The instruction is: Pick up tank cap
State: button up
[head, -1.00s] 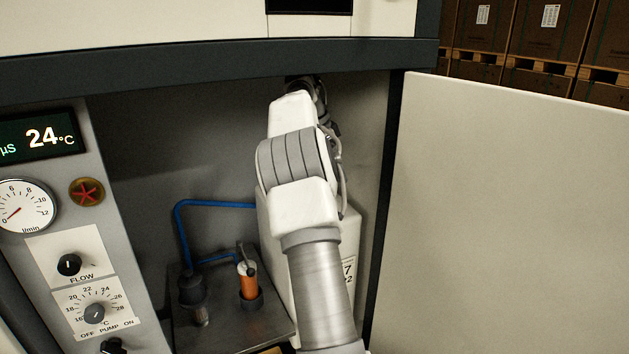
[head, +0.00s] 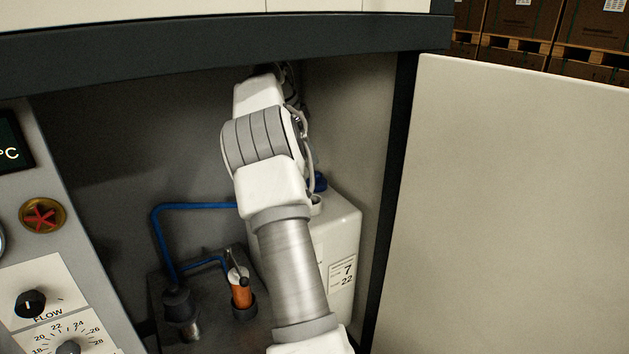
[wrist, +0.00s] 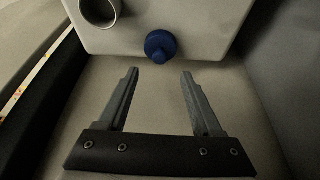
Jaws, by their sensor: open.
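The tank cap (wrist: 160,46) is a blue round cap near the edge of the white tank's top in the wrist view. In the head view a bit of the blue cap (head: 320,182) shows just right of my arm. The white tank (head: 342,235) stands inside the cabinet, partly hidden by my arm. My gripper (wrist: 160,72) is open and empty, its two fingers apart on either side below the cap in the wrist picture. I cannot tell whether the fingers touch anything. My gripper is hidden in the head view.
A round open neck (wrist: 100,10) is on the tank left of the cap. An orange-brown cylinder (head: 241,292), a dark fitting (head: 178,303) and a blue hose (head: 205,207) stand left of the tank. The cabinet roof edge (head: 200,62) and open door (head: 520,200) bound the space.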

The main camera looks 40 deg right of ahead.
aim_at(317, 173)
jog(key=b+x, duration=0.2)
jog(key=x, duration=0.4)
jog(key=shift+s+d+f+b, duration=0.1)
jog(key=shift+f+b, duration=0.25)
jog(key=shift+b, duration=0.05)
grip_shut()
